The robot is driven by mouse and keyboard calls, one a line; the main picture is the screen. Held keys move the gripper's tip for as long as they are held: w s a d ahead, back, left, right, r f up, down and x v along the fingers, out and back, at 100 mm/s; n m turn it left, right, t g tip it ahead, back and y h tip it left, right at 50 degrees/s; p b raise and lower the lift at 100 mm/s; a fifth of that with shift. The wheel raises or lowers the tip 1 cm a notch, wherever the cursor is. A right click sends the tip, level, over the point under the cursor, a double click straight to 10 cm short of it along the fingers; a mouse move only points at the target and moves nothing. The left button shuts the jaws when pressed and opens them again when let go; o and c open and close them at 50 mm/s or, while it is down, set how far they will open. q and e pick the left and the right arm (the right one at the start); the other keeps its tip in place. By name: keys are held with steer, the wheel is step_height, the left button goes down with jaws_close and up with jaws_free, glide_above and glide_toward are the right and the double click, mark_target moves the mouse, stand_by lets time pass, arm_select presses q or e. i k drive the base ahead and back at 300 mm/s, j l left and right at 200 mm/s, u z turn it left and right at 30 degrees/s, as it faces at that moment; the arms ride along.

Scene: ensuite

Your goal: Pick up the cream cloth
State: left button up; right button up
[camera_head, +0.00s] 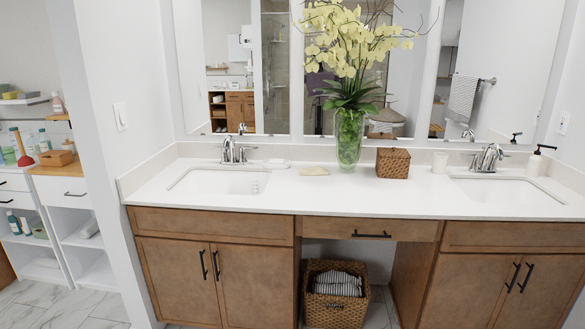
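The cream cloth (314,171) appears as a small, flat, pale yellow piece lying on the white countertop (300,197). It lies left of the vase, between the left sink and the wicker box. Neither of my grippers shows in the head view, and nothing touches the cloth.
A glass vase (349,139) with yellow orchids stands right of the cloth, and a wicker box (393,162) beyond it. A white soap dish (276,163) is to the left, near the left faucet (230,150). A basket (336,292) sits below. The counter front is clear.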

mark_target(317, 171)
steer(key=i+j+z, duration=0.2)
steer(key=z, duration=0.3)
steer(key=i+j+z, duration=0.2)
steer(key=z, duration=0.3)
